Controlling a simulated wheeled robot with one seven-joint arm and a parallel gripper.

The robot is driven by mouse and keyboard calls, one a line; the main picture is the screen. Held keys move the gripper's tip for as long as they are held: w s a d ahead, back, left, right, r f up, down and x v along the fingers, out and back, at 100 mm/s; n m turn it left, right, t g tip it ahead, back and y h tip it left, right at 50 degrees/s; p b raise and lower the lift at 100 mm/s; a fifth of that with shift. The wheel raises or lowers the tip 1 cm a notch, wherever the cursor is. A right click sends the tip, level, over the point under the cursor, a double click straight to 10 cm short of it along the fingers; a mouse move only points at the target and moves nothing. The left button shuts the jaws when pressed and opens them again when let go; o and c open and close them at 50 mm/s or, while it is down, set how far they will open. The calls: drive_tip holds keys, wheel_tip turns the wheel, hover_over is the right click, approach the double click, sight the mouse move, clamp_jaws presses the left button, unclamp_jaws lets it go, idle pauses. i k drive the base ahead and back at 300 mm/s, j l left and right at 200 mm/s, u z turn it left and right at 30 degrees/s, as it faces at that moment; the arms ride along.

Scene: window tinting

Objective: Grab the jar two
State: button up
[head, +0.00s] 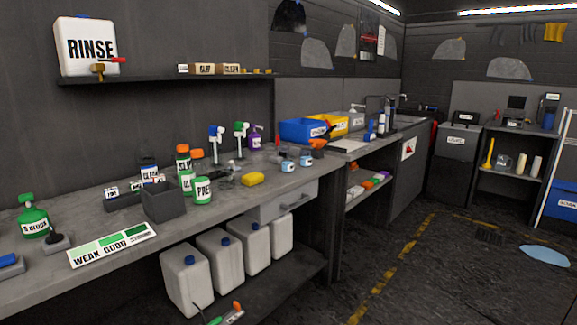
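One is the left small jar (287,166), the other the right small jar (305,162). Their print is too small to read, so I cannot tell which is jar two. My gripper is not in view.
A yellow sponge (252,179), a grey bin (164,201) and several bottles crowd the bench. Blue (303,131) and yellow bins stand behind the small jars. White jugs (187,281) fill the lower shelf. The floor (400,290) at right is mostly clear.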

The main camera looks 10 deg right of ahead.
sight(305, 154)
drive_tip(key=i+l+z, duration=0.15)
drive_tip(key=i, duration=0.9)
drive_tip(key=i+j+z, duration=0.1)
drive_tip(key=i, duration=0.9)
drive_tip(key=i+j+z, duration=0.15)
drive_tip(key=i, duration=0.9)
